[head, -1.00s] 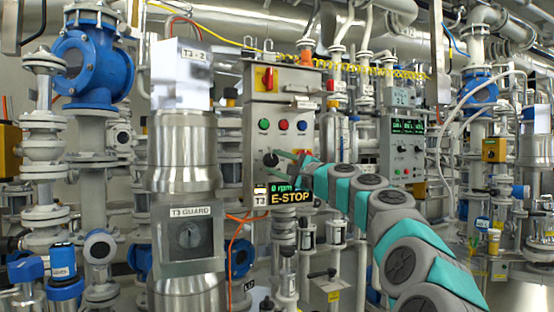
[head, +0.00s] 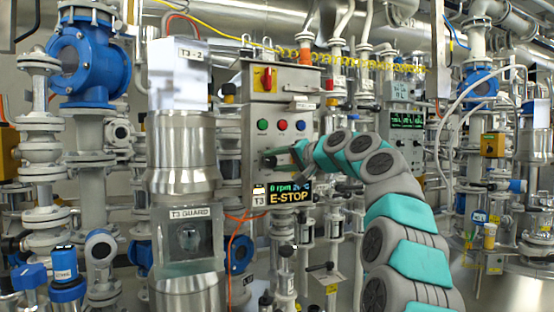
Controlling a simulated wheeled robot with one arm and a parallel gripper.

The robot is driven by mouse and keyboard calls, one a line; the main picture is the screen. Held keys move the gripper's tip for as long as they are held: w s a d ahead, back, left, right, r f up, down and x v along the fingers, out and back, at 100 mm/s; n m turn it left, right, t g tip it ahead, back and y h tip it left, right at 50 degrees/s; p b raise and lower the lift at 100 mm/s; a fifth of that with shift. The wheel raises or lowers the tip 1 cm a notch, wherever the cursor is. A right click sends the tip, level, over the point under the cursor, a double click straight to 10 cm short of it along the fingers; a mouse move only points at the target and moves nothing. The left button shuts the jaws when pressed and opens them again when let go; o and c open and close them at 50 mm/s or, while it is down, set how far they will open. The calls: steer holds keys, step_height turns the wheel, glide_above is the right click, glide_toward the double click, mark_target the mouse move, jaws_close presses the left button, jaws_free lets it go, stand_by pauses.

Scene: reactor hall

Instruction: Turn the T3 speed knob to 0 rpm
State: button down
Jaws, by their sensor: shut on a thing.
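The T3 control box (head: 257,110) is a grey panel in the middle of the head view. It has green, blue and red buttons in a row and a red and yellow switch above them. The dark speed knob (head: 269,161) is below the buttons and partly hidden by my gripper (head: 277,157). My gripper reaches in from the right, and its fingers are shut on the knob. The display (head: 291,192) under the knob reads "0 rpm", then a partly unclear temperature, with "E-STOP" below. The T3 label (head: 259,201) is left of it.
The steel T3 vessel (head: 182,150) with its T3 GUARD box (head: 188,238) stands close on the left. Another panel with a green display (head: 406,120) is behind my arm on the right. Pipes and blue valves crowd the hall.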

steer(key=n+h+p, duration=0.1)
steer(key=n, duration=0.2)
steer(key=shift+a+n+h, duration=0.15)
steer(key=shift+n+h, duration=0.15)
steer(key=shift+h, duration=0.1)
steer(key=shift+r+n+h, duration=0.1)
steer(key=shift+n+h, duration=0.6)
steer(key=shift+n, duration=0.3)
steer(key=shift+s+a+n+h, duration=0.1)
steer(key=shift+n+h, duration=0.3)
steer(key=shift+n, duration=0.3)
steer(key=shift+a+n+h, duration=0.15)
steer(key=shift+n+h, duration=0.45)
steer(key=shift+n, duration=0.2)
steer(key=shift+r+n+t+h, duration=0.15)
steer(key=shift+n+t+h, duration=0.15)
steer(key=shift+n+h, duration=0.3)
stand_by(0.7)
stand_by(0.4)
steer(key=shift+c, duration=1.6)
jaws_free()
steer(key=shift+a, duration=0.1)
steer(key=shift+s, duration=0.1)
